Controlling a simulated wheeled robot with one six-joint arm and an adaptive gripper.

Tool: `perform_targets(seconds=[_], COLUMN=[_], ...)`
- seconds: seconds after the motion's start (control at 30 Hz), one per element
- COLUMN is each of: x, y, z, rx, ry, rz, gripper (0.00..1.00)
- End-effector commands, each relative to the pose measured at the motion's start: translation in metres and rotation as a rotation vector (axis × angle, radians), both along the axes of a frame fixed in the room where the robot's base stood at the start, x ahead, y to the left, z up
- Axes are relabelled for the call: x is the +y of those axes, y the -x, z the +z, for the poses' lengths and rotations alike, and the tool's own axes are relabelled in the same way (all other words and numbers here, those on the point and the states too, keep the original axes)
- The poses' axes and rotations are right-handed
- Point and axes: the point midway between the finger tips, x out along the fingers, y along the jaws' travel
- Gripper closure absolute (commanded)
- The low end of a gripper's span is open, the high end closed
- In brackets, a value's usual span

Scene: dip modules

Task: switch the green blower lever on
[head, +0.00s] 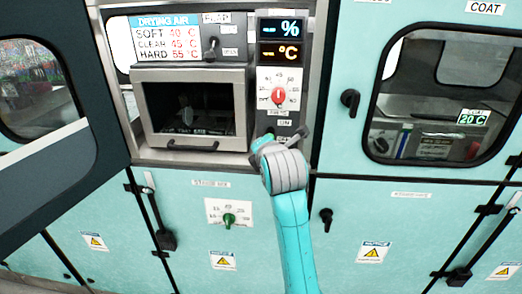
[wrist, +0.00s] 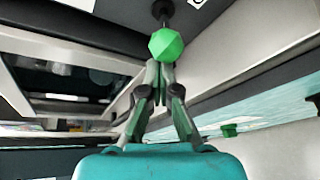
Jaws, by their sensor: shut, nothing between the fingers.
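The green blower lever (wrist: 166,45) shows in the wrist view as a faceted green ball on a dark stem at the top centre. My gripper (wrist: 158,84) is shut and empty, with its fingertips close below the ball in the picture. I cannot tell whether they touch it.
Above my wrist are a red dial (head: 278,95) and lit displays (head: 280,40). A metal-framed drying chamber (head: 195,108) is to the left. A green dial (head: 229,219) sits on the lower teal panel. A black knob (head: 326,217) is right of my arm.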

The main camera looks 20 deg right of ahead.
Motion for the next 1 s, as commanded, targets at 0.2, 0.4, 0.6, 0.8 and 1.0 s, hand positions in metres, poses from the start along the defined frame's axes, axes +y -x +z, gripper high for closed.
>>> perform_targets(seconds=[0.2, 0.4, 0.6, 0.8, 1.0], x=[-0.003, -0.003, -0.002, -0.001, -0.001], y=[-0.002, -0.002, -0.002, -0.002, -0.002], z=[0.017, 0.015, 0.017, 0.026, 0.031], rx=[0.108, 0.129, 0.127, 0.127, 0.128], ry=[-0.041, -0.047, -0.047, -0.047, -0.047], rz=[-0.004, -0.003, -0.002, -0.002, -0.001], gripper=[1.00, 1.00, 1.00, 1.00, 1.00])
